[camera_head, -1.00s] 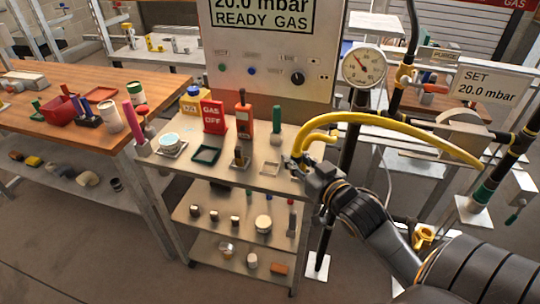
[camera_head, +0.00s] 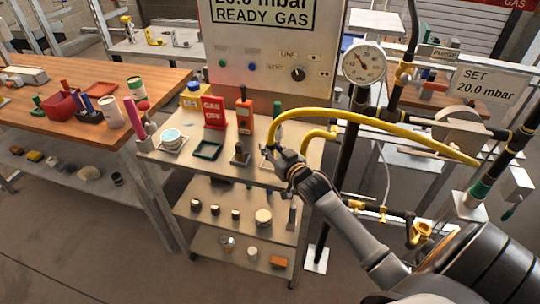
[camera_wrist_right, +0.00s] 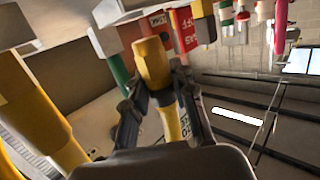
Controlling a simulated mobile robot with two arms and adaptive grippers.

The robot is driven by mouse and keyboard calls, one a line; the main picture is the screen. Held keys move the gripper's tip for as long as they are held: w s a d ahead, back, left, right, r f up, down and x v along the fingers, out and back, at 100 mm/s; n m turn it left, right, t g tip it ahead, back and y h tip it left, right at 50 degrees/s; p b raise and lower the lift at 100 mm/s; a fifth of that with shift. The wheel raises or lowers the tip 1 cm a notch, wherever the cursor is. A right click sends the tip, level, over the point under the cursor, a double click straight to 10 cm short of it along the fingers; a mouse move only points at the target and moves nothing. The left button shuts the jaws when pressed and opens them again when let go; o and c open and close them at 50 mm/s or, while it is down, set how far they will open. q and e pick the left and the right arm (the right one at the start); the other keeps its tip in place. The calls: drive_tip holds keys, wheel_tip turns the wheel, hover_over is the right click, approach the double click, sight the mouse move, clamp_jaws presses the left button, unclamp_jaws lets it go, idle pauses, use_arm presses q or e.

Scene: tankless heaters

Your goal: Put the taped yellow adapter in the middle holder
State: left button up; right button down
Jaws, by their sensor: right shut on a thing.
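My right gripper (camera_head: 278,165) is over the right end of the cart's top shelf. In the right wrist view its fingers (camera_wrist_right: 160,100) are closed on a yellow adapter (camera_wrist_right: 152,62), with a yellow hose-like length (camera_wrist_right: 174,122) beyond it. I cannot make out tape on it. In the head view the gripper mostly hides the held part, at the end of a long yellow hose (camera_head: 390,125). On the shelf are an empty dark green square holder (camera_head: 207,151), a small dark holder (camera_head: 240,158) and a white dish holder (camera_head: 172,140). Which is the middle holder is unclear. My left gripper is out of view.
A red gas sign (camera_head: 214,113), an orange bottle (camera_head: 245,115) and a green-handled tool (camera_head: 277,108) stand along the shelf's back. A gauge (camera_head: 363,62) on a black pipe stands to the right. A bent yellow pipe (camera_head: 322,134) is close to my right arm.

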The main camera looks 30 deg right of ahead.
drive_tip(key=shift+w+f, duration=0.15)
drive_tip(key=shift+f, duration=1.55)
drive_tip(key=c, duration=1.1)
unclamp_jaws()
drive_tip(key=shift+f, duration=0.1)
drive_tip(key=shift+s, duration=0.3)
drive_tip(key=s+r, duration=0.2)
drive_tip(key=s, duration=0.9)
drive_tip(key=shift+s+a, duration=0.15)
drive_tip(key=shift+a, duration=0.3)
